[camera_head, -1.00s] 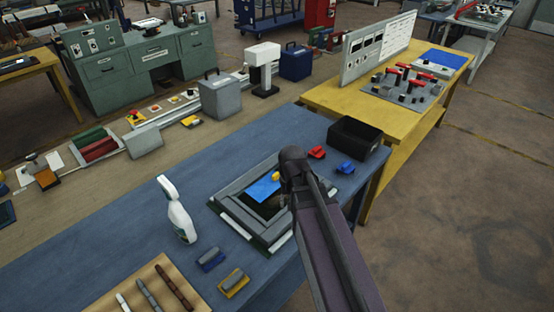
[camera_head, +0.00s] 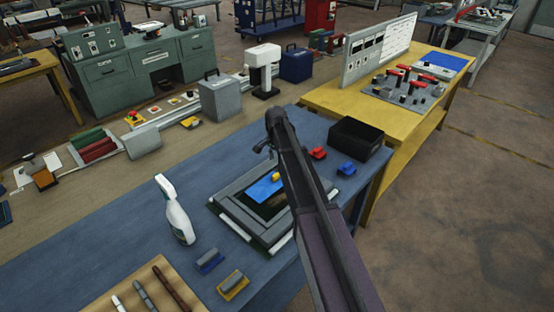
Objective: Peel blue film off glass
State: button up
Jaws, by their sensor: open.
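A grey frame (camera_head: 228,214) lies on the blue workbench, with dark glass (camera_head: 274,208) inside it. The blue film (camera_head: 262,189) covers part of the glass toward the far left side. A small yellow tab (camera_head: 276,176) sits at the film's far edge. My gripper (camera_head: 265,152) shows small and dark below my wrist, in the picture just above the far edge of the frame. It is open and holds nothing that I can see. My arm crosses the right part of the frame and hides some of the glass there.
A white spray bottle (camera_head: 175,212) stands left of the frame. Blue (camera_head: 209,261) and yellow (camera_head: 233,284) blocks with grey tops lie in front. Red (camera_head: 318,153) and blue (camera_head: 346,168) clamp-like items and a black bin (camera_head: 356,138) are at the right.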

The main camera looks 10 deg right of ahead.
aim_at(276, 174)
jog(key=shift+f, duration=0.15)
notch_tip(276, 174, down, 9)
jog(key=b, duration=0.9)
dwell(0.4)
grip_shut()
dwell(0.5)
jog(key=shift+r, duration=0.3)
jog(key=shift+s+r+p, duration=0.1)
jog(key=shift+r+p, duration=0.25)
jog(key=shift+p, duration=0.15)
jog(key=shift+r+p, duration=3)
